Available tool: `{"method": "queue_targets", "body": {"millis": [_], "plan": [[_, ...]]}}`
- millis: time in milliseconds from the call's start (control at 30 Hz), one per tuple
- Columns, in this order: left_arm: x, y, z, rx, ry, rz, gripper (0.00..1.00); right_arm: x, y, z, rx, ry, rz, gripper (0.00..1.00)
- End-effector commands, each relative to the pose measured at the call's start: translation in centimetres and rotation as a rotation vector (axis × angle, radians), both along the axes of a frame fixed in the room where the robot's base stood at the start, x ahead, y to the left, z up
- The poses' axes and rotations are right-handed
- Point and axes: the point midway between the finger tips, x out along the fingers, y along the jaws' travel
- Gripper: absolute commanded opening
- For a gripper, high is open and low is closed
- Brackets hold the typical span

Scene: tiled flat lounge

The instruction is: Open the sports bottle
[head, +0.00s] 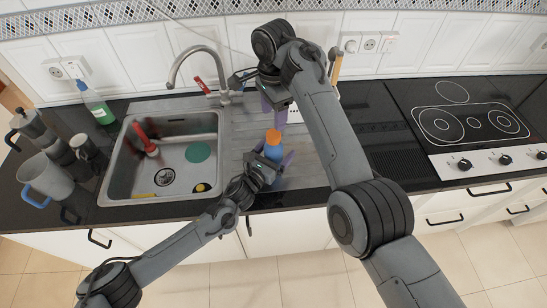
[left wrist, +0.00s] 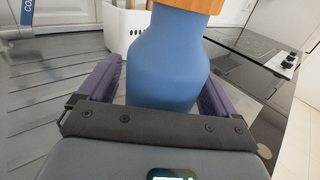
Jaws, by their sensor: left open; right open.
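The sports bottle has a blue body (head: 272,153) and an orange cap (head: 272,136). It appears upright at the drainboard to the right of the sink. My left gripper (head: 274,159) is open, with its purple fingers on either side of the blue body. In the left wrist view, the blue body (left wrist: 162,65) stands between the spread fingers, with gaps low on both sides; the orange cap (left wrist: 190,6) is cut off by the top edge. My right gripper (head: 275,112) is open just beyond and above the cap in the picture. Its own arm partly hides it.
The sink (head: 165,155) lies left of the bottle, with a red-handled tool inside. The faucet (head: 205,65) rises behind. A white basket (left wrist: 125,30) stands close behind the bottle in the wrist view. Mugs and a green bottle (head: 97,105) are far left; the stove (head: 470,122) is right.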

Motion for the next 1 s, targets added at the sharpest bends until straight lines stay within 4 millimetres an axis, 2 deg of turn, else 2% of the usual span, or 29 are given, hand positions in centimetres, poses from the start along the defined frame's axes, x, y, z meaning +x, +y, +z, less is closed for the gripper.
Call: {"method": "queue_targets", "body": {"millis": [167,200,767,800,900,1000], "plan": [[0.0,-0.01,0.02,0.0,0.0,0.0,0.92,0.0,0.01,0.0,0.0,0.0,0.0,0.64],[0.0,-0.01,0.02,0.0,0.0,0.0,0.89,0.0,0.01,0.0,0.0,0.0,0.0,0.64],[-0.01,0.0,0.01,0.0,0.0,0.0,0.03,0.0,0.0,0.0,0.0,0.0,-0.001,0.64],[-0.02,0.0,0.01,0.0,0.0,0.0,0.0,0.0,0.0,0.0,0.0,0.0,-0.005,0.64],[-0.02,0.0,0.0,0.0,0.0,0.0,0.0,0.0,-0.01,0.0,0.0,0.001,-0.041,0.64],[-0.02,0.0,0.0,0.0,0.0,0.0,0.0,0.07,-0.13,0.15,0.011,0.014,-0.181,0.64]]}}
